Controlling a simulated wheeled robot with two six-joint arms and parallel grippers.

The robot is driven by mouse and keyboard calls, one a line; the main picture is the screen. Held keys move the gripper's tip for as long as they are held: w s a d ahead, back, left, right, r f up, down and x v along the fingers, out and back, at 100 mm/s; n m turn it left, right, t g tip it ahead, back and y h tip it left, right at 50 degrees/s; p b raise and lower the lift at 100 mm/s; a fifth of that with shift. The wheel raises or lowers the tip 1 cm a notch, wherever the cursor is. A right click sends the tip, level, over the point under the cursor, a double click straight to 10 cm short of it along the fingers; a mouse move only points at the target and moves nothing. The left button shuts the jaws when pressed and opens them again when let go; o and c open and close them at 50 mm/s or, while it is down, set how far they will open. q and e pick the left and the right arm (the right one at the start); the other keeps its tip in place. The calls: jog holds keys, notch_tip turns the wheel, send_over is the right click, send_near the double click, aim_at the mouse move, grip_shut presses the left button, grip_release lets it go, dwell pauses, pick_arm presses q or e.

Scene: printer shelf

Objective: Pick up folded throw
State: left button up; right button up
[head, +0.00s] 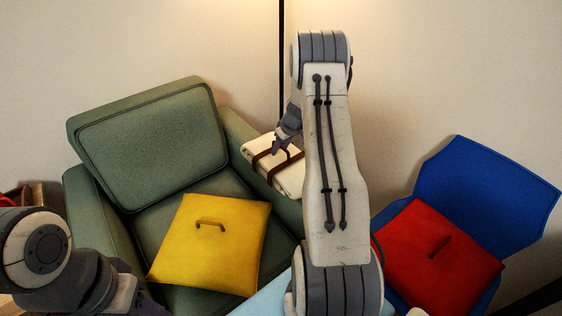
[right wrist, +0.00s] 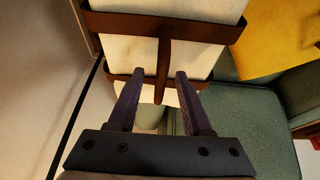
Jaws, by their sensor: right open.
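The folded throw (head: 291,180) is a cream bundle with dark brown straps, lying on the right armrest of the green armchair. In the right wrist view the throw (right wrist: 125,52) fills the upper middle, and its brown strap handle (right wrist: 164,62) points toward me. My right gripper (head: 279,146) is at the throw's upper side in the head view. It is open, and in the right wrist view its fingers (right wrist: 160,76) stand on both sides of the handle, apart from it. My left arm shows at lower left, but its gripper is not in view.
The green armchair (head: 150,138) holds a yellow cushion (head: 210,255) with a handle. A blue chair (head: 480,195) with a red cushion (head: 440,262) stands at right. A thin dark lamp pole (head: 281,60) rises behind the throw, near my right arm.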

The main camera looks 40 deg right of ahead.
jog(key=shift+c, duration=0.3)
grip_shut()
jog(key=shift+r, duration=0.1)
dwell(1.0)
